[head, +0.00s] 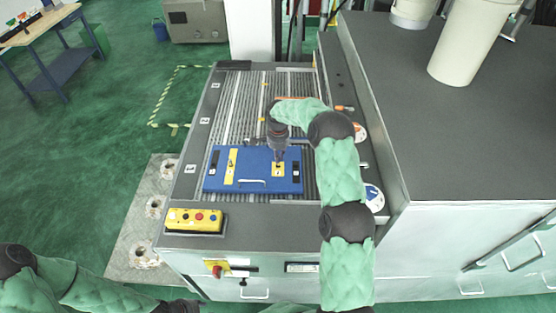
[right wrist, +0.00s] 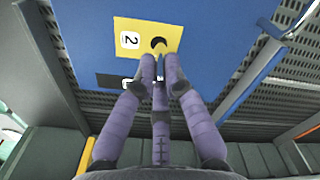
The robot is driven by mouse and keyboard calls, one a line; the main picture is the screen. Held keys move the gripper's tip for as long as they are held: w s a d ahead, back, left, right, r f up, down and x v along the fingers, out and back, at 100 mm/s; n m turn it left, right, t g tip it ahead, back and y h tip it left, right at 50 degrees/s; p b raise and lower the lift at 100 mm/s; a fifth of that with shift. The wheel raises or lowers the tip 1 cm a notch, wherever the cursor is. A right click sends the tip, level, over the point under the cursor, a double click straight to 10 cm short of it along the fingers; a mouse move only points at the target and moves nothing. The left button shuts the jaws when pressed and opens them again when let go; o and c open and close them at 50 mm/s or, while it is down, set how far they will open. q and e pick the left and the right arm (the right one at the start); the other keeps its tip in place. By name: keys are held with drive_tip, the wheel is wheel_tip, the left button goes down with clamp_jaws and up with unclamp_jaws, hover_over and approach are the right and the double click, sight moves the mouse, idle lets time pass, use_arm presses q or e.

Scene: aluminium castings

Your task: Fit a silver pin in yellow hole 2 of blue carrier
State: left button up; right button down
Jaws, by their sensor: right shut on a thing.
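The blue carrier (head: 265,187) lies flat on the slatted bed in the head view and fills the upper part of the right wrist view (right wrist: 225,30). Its yellow plate marked 2 (right wrist: 137,27) has a dark round hole (right wrist: 158,45); this plate also shows in the head view (head: 279,170). My right gripper (head: 279,155) is above this plate. In the right wrist view its purple fingers (right wrist: 161,78) are closed together just below the hole. A small silver pin (right wrist: 160,74) shows between the fingertips, mostly hidden.
A yellow button box (head: 194,220) stands at the bed's front left. A grey cabinet top (head: 400,110) with pale cylinders (head: 472,40) rises on the right. The slatted bed (head: 235,105) behind the carrier is largely clear.

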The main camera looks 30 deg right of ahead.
sight(278, 165)
wheel_tip(278, 165, down, 2)
drive_tip(key=shift+f+p, duration=0.1)
drive_tip(key=shift+p, duration=0.35)
drive_tip(key=shift+f, duration=0.2)
drive_tip(key=shift+s, duration=0.1)
drive_tip(key=shift+f, duration=0.15)
drive_tip(key=c, duration=1.3)
unclamp_jaws()
